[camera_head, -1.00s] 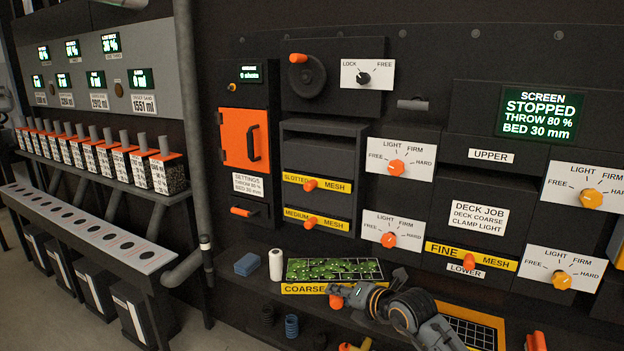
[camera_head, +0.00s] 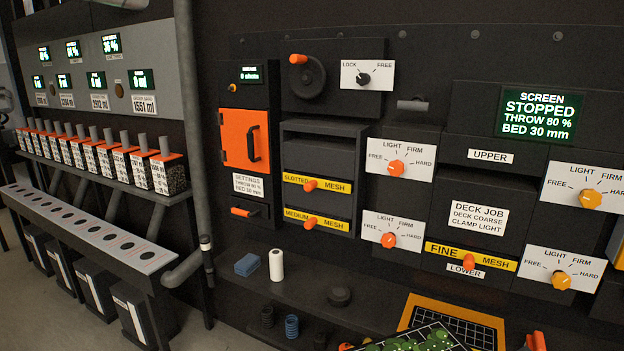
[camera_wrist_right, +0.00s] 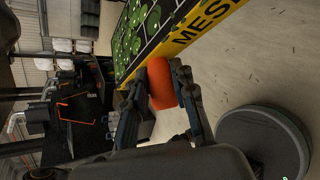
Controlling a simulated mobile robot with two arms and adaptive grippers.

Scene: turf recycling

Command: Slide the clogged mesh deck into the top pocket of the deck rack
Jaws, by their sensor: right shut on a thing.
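The clogged mesh deck (camera_head: 410,340) is a black grid filled with green bits, cut off by the bottom edge of the head view. In the right wrist view the deck (camera_wrist_right: 140,35) shows its yellow label strip and a red-orange knob (camera_wrist_right: 161,84). My right gripper (camera_wrist_right: 160,82) is shut on that knob and holds the deck off the shelf. The deck rack (camera_head: 358,168) stands left of centre, with slotted and medium mesh decks in its lower pockets. Its top pocket (camera_head: 320,150) shows no deck front. My left gripper is not in view.
The shelf (camera_head: 310,293) below the rack holds a blue block (camera_head: 247,264), a white roll (camera_head: 276,265) and a dark round object (camera_head: 340,295). An orange-framed grid (camera_head: 455,318) lies at right. The fine mesh deck (camera_head: 470,256) sits in the screen.

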